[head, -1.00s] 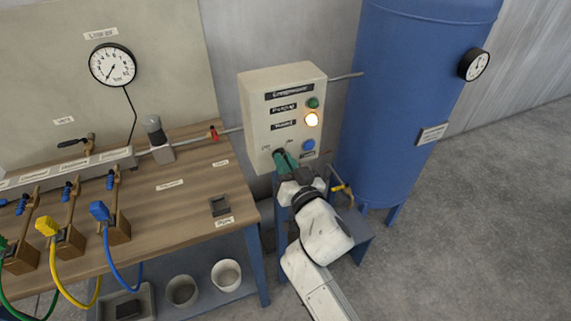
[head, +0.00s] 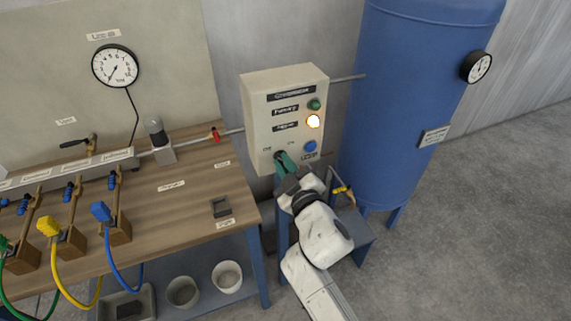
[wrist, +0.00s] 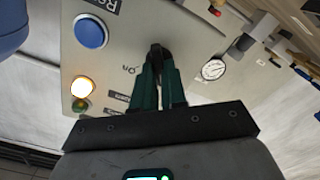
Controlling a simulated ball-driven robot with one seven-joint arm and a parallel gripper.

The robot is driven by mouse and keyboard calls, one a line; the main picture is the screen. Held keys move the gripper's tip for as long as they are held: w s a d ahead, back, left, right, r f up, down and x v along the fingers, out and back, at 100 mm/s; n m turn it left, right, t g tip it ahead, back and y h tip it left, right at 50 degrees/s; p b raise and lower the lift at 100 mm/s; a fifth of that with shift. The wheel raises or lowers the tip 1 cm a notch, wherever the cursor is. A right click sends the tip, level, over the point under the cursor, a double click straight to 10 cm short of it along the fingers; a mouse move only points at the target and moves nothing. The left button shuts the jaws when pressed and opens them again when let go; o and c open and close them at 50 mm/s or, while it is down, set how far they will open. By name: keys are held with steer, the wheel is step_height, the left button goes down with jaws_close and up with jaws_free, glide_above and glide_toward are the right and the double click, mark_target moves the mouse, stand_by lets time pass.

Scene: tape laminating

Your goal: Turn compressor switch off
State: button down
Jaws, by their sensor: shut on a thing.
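The compressor control box (head: 262,110) is a beige panel on the wall side, with a black switch knob low on its front. A lamp (head: 313,121) on the panel glows bright.
A green lamp or button (head: 315,104) and a blue button (head: 310,146) share the panel. A blue tank (head: 400,110) with a gauge (head: 476,67) stands at right. A wooden bench (head: 190,190) with hoses is at left. A yellow-handled valve (head: 343,189) lies near my wrist.

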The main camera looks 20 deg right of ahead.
steer(key=shift+f+n, duration=0.1)
steer(key=shift+n, duration=0.8)
steer(key=c, duration=1.2)
jaws_free()
steer(key=s+b, duration=0.1)
steer(key=s, duration=1)
steer(key=shift+b, duration=0.3)
